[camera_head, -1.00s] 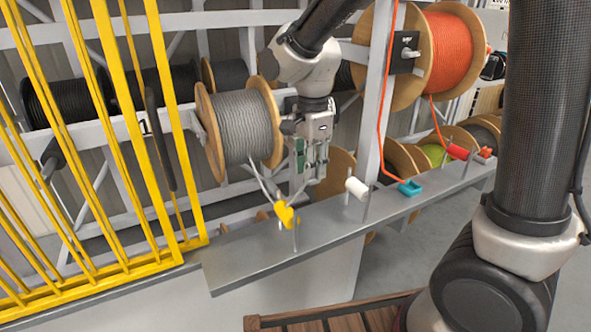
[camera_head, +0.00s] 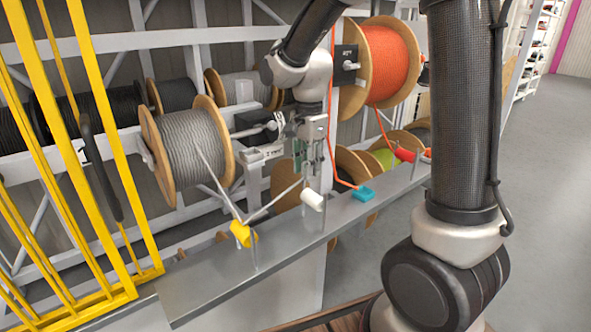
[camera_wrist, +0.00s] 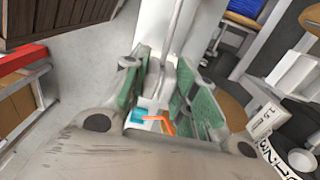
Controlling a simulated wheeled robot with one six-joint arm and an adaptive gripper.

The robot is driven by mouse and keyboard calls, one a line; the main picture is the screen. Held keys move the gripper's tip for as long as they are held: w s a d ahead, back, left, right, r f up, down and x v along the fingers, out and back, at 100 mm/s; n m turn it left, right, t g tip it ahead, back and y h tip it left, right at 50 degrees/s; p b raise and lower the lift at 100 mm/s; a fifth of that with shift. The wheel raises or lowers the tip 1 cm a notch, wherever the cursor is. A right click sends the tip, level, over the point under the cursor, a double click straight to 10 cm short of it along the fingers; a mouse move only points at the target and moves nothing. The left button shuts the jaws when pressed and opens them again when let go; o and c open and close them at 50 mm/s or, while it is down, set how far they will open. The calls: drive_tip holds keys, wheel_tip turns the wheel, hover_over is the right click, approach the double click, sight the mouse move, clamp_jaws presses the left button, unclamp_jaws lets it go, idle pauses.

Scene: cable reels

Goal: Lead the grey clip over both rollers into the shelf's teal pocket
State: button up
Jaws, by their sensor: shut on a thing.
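My gripper (camera_head: 309,176) is shut, pointing down just above the white roller (camera_head: 313,200). The grey clip between its fingers is hard to make out in the head view; a grey piece (camera_wrist: 154,82) shows between the green finger pads in the wrist view. Grey cable (camera_head: 212,172) runs from the grey reel (camera_head: 190,150) down to the yellow roller (camera_head: 243,234), bends there and rises right to my gripper. The teal pocket (camera_head: 363,194) sits on the shelf (camera_head: 215,278) right of the white roller; it also shows in the wrist view (camera_wrist: 137,116), below the fingers.
An orange cable (camera_head: 337,150) hangs down to the teal pocket. A red piece (camera_head: 405,155) is farther right on the shelf. The orange reel (camera_head: 385,62) hangs above. Yellow bars (camera_head: 108,160) stand at the left. Open floor (camera_head: 545,220) lies at the right.

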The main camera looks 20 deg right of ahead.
drive_tip(key=w+d, duration=0.3)
drive_tip(key=d, duration=0.6)
idle(0.5)
